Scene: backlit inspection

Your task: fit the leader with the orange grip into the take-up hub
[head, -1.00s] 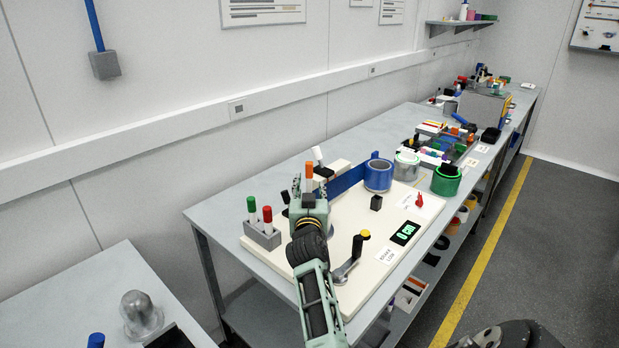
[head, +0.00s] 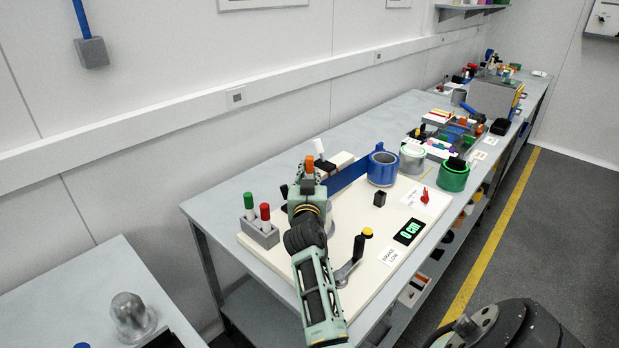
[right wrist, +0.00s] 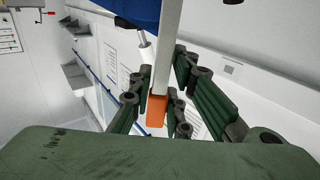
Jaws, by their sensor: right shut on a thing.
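My right gripper (head: 307,183) is over the left part of the cream board (head: 285,258). It is shut on the orange grip (head: 309,162), which also shows between the fingers in the right wrist view (right wrist: 157,110). There a pale bar runs up from the grip. The blue leader strip (head: 347,176) runs from the blue roll (head: 382,170) towards my gripper. A grey round part (head: 330,222), perhaps the take-up hub, is mostly hidden behind my gripper and arm. I cannot tell whether the leader touches it. My left gripper is out of view.
A grey holder (head: 260,234) with green and red capped items stands left. A black block (head: 380,199), a red part (head: 425,195) and a display (head: 408,231) are on the right.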

